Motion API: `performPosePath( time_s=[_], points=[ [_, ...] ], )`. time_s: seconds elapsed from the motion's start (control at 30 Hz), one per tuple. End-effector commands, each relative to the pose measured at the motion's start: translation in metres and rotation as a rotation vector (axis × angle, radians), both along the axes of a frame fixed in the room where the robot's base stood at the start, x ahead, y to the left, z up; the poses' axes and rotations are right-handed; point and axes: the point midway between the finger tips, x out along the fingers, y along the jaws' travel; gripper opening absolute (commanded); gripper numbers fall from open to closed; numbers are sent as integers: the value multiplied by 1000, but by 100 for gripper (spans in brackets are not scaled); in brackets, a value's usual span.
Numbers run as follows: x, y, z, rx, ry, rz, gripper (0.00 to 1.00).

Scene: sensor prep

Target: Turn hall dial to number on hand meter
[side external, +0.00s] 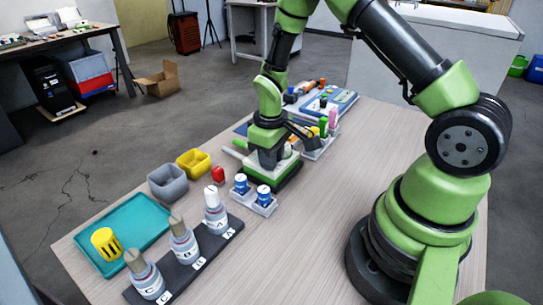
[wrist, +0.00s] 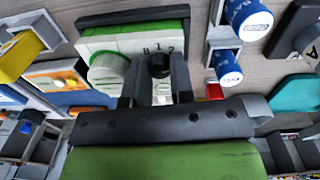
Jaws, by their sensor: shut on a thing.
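A cream and green box (side external: 287,172) stands at mid-table; its white face shows in the wrist view (wrist: 130,42). A small black dial knob (wrist: 159,66) sits on that face beside the marks B, 1 and 2. A round pale-green knob (wrist: 108,70) is left of it. My gripper (side external: 268,157) is down at the box, and in the wrist view its fingers (wrist: 158,85) are shut on the black dial knob. The fingers partly hide the dial, so its pointer cannot be read. I cannot tell which thing is the hand meter, and no meter number is legible.
A dark rack (side external: 215,245) holds three bottles. A teal tray (side external: 130,215) bears a yellow cylinder. Grey (side external: 168,184) and yellow (side external: 194,163) bins stand behind. The table's right side is clear.

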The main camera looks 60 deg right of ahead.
Motion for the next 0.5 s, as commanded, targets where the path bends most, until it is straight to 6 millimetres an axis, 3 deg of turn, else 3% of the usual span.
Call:
performPosePath(
  time_s=[0.5],
  points=[
    [1,0,0,0,-1,-489,0]
  ],
)
